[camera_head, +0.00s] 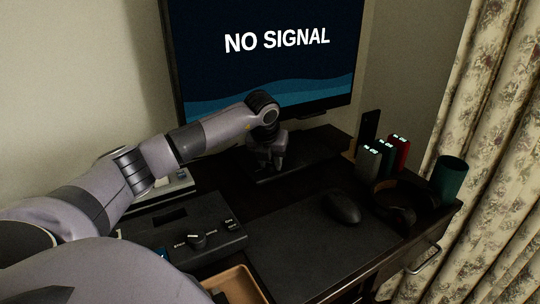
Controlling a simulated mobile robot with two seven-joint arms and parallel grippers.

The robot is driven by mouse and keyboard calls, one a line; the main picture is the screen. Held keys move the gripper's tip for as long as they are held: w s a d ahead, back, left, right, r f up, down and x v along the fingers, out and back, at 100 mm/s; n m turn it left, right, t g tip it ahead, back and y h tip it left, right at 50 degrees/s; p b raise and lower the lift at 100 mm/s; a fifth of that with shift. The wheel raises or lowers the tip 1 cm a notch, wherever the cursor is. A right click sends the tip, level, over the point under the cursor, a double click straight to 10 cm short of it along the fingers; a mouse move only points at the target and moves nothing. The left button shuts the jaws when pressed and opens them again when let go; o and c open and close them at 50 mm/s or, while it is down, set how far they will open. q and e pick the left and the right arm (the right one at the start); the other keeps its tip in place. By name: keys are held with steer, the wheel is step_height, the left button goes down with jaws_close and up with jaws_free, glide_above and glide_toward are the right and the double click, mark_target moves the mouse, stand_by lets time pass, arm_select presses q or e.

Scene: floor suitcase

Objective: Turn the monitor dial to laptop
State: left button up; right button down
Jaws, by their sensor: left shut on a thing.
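The monitor (270,75) stands at the back and reads "NO SIGNAL" on a dark blue screen. My left gripper (266,169) points down at the front of the low black unit (312,150) below the monitor. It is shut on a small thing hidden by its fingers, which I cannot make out. A black control box (170,222) lies at the lower left, with a dark knob (196,241) and small white labels too small to read. The arm passes above this box. My right gripper is not in view.
A mouse (342,208) lies on a dark desk mat (300,250). Headphones (394,208), a green cup (450,180) and several small upright boxes (395,153) stand at the right. A brown tray (238,284) is at the front. Curtains (490,150) hang at right.

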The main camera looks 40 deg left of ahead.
arm_select(q)
steer(key=shift+r+n, duration=0.1)
steer(key=shift+n, duration=0.5)
steer(key=shift+n+y, duration=0.3)
steer(key=o, duration=1)
steer(key=shift+o, duration=0.2)
steer(key=p+v, duration=0.1)
steer(key=v, duration=0.6)
steer(key=shift+w, duration=0.15)
